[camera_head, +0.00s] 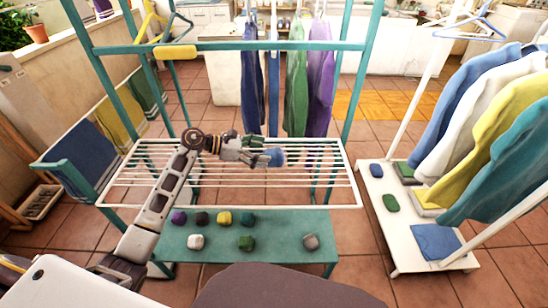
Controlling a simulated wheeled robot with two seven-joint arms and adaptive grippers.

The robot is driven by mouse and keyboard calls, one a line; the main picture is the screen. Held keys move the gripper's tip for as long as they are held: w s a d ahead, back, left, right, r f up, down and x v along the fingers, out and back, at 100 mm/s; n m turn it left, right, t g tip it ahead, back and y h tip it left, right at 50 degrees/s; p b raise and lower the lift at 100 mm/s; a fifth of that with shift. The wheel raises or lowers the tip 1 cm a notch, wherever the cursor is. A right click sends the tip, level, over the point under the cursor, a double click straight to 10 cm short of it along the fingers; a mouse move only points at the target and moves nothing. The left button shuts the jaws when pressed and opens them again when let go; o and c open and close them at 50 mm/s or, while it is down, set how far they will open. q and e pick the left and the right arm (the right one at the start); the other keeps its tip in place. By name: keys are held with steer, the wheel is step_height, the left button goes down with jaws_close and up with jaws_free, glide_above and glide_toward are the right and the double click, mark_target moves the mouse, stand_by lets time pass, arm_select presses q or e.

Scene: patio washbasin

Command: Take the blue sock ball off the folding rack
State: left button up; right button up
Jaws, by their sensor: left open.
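The blue sock ball (275,158) lies on the white wire top of the folding rack (320,185), near the middle. My left arm reaches in from the lower left over the rack. My left gripper (262,155) is open, with its fingers pointing right at the ball's left side. The fingers partly overlap the ball, and I cannot tell whether they touch it. My right gripper is not in view.
The rack's teal frame has uprights and a crossbar (225,46) around the wire top. Several sock balls, including a yellow one (224,217), sit on the teal lower shelf (200,258). Clothes hang behind. A white garment rack (375,215) stands at right.

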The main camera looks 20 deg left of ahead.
mark_target(268, 152)
arm_select(q)
steer(key=shift+x, duration=1.4)
steer(key=shift+w+d+f, duration=0.1)
steer(key=shift+d+f, duration=0.1)
steer(key=shift+d, duration=0.15)
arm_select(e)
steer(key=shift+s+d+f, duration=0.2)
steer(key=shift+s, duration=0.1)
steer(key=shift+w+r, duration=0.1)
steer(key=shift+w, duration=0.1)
arm_select(q)
steer(key=c, duration=1.1)
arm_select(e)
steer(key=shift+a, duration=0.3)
arm_select(q)
steer(key=shift+r, duration=0.15)
